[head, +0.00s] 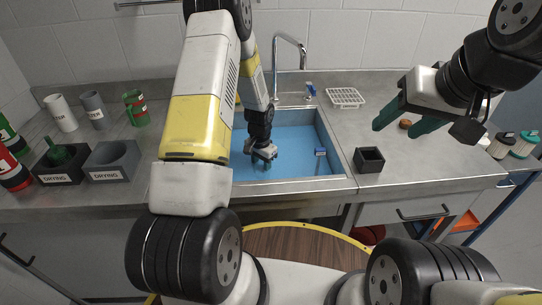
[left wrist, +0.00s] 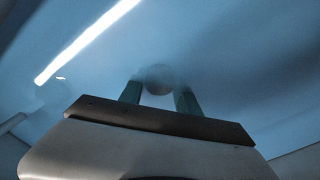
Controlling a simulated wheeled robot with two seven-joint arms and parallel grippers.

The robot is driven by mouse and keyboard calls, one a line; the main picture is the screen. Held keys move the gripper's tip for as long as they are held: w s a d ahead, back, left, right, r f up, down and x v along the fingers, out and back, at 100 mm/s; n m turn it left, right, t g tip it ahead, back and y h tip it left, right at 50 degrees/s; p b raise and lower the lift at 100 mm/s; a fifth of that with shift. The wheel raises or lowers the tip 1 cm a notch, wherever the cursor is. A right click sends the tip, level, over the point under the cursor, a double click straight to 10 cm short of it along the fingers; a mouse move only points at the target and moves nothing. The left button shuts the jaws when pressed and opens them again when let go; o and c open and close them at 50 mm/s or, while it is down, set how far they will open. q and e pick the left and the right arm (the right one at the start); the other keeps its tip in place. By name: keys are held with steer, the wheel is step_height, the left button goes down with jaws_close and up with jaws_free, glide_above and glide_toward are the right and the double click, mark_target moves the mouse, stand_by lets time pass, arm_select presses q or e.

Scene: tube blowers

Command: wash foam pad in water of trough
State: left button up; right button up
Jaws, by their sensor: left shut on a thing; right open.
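The trough (head: 335,150) is a steel sink in the counter, filled with blue water (head: 295,140). My left gripper (head: 264,163) reaches down into the trough, with its fingertips at or under the water. In the left wrist view its green fingers (left wrist: 158,92) are shut on a dim, round, greyish thing (left wrist: 158,79), which appears to be the foam pad. The blue water around it blurs its outline. In the head view the pad is hidden by the gripper.
A tap (head: 290,42) stands behind the trough, with a white rack (head: 345,97) to its right. A black square holder (head: 369,159) sits right of the trough. Jars (head: 503,145) stand far right.

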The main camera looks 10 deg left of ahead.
mark_target(260, 172)
arm_select(q)
steer(key=shift+s+a, duration=0.1)
steer(key=shift+a, duration=0.2)
steer(key=shift+d, duration=0.2)
steer(key=shift+w+d, duration=0.2)
steer(key=shift+d, duration=0.2)
steer(key=shift+a, duration=0.15)
steer(key=shift+s+a, duration=0.2)
steer(key=shift+a, duration=0.25)
step_height(260, 172, up, 18)
steer(key=shift+r, duration=0.25)
stand_by(1.8)
stand_by(1.1)
